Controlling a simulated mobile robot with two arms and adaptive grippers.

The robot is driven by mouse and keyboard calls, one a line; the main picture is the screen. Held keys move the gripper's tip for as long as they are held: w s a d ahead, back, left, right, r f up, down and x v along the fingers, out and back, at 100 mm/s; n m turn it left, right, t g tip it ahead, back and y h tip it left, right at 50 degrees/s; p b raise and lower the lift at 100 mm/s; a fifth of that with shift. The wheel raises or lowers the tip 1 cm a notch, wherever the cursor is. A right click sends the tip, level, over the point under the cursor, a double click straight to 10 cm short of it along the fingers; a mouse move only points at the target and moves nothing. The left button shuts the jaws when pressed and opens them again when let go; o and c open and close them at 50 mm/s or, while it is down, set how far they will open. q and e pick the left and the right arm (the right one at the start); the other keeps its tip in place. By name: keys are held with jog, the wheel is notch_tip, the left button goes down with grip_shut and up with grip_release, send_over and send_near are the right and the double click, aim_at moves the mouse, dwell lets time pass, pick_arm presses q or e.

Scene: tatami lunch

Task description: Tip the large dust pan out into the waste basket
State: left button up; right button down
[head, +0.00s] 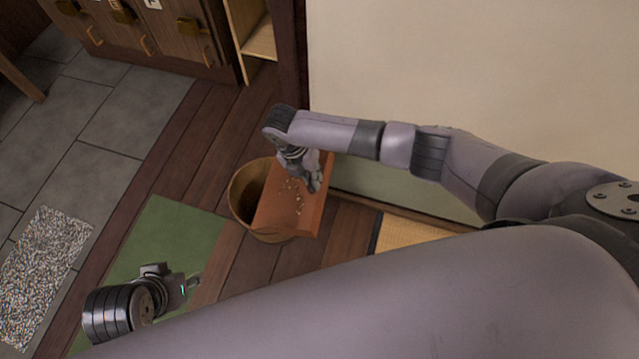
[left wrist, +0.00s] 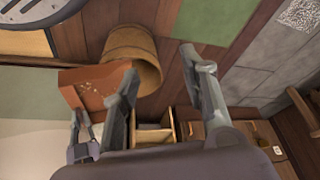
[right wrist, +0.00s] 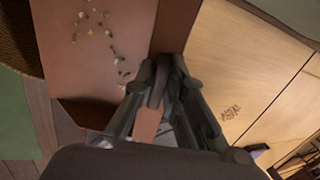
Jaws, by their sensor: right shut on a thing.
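The large dust pan (head: 275,212) is reddish-brown, with pale crumbs scattered on it. My right gripper (head: 314,186) is shut on its handle, which shows between the fingers in the right wrist view (right wrist: 158,88). The waste basket (head: 240,192) is a round wooden tub on the floor; the pan's left part covers much of its mouth. In the left wrist view the basket (left wrist: 143,58) stands beside the pan (left wrist: 82,85). The pan's exact tilt is hard to tell. My left gripper (left wrist: 165,75) has its fingers apart and empty, over the floor left of the basket in the head view.
A pale wall (head: 450,70) stands just right of the pan. Wooden cabinets (head: 160,35) are at the back. A green mat (head: 165,235) and a speckled mat (head: 45,265) lie left on the floor. Bare planks (head: 200,150) are clear behind the basket.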

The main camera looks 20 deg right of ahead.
pick_arm(q)
jog(key=w+d+r+t+h+b, duration=0.2)
jog(key=w+d+r+t, duration=0.1)
jog(key=w+r+t, duration=0.4)
jog(key=w+d+r+t+h+b, duration=0.1)
jog(key=w+d+r+t+b, duration=0.25)
jog(key=w, duration=0.55)
jog(key=s+r+t+h+b, duration=0.1)
jog(key=s+r+t+h, duration=0.1)
jog(key=r+t, duration=0.4)
jog(key=s+r+m+t+h+b, duration=0.1)
jog(key=r+t, duration=0.5)
jog(key=r, duration=0.6)
jog(key=shift+s+d+r+h+b, duration=0.3)
jog(key=shift+s+h+b, duration=0.35)
jog(key=shift+s, duration=0.6)
pick_arm(e)
jog(key=w+a+r+g+h, duration=0.2)
jog(key=w+a+r+h, duration=0.1)
jog(key=a+h, duration=0.1)
jog(key=shift+a+r, duration=0.15)
jog(key=shift+a, duration=0.5)
